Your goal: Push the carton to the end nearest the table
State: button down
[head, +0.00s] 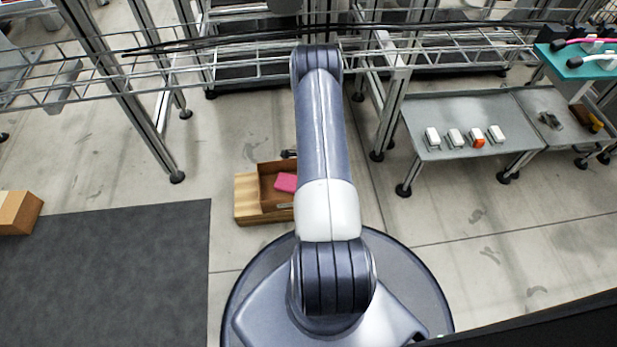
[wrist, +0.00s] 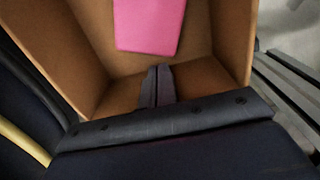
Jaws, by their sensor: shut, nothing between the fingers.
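The carton (head: 267,212) is an open brown box on the floor just ahead of my base, left of my arm. A pink block (head: 286,182) lies inside it. My arm hides the carton's right side in the head view. In the wrist view the carton's brown walls (wrist: 232,40) surround the pink block (wrist: 148,22). My gripper (wrist: 158,70) is shut and empty. Its fingers show against the carton's inside, near the pink block but apart from it in the picture. I cannot tell whether they touch a wall.
A low grey table (head: 470,109) with several small white pieces stands to the right, and a teal-topped one (head: 590,66) beyond it. Wire-mesh racks on metal legs (head: 120,90) stand ahead. A dark mat (head: 110,265) and another brown box (head: 17,212) lie left. Floor between carton and low table is open.

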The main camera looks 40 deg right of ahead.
aim_at(295, 184)
notch_tip(295, 184, up, 8)
jog(key=p, duration=0.3)
jog(key=shift+f, duration=0.25)
jog(key=shift+f, duration=0.1)
notch_tip(295, 184, down, 8)
jog(key=b, duration=0.3)
jog(key=shift+f+b, duration=0.15)
jog(key=shift+b, duration=0.2)
jog(key=w+a+p, duration=0.1)
jog(key=a, duration=0.1)
jog(key=w+a+r+p, duration=0.1)
jog(key=shift+w+a, duration=0.15)
jog(key=shift+a, duration=0.2)
jog(key=shift+w+a, duration=0.15)
jog(key=shift+a, duration=0.05)
jog(key=shift+w+a, duration=0.2)
jog(key=shift+a, duration=0.2)
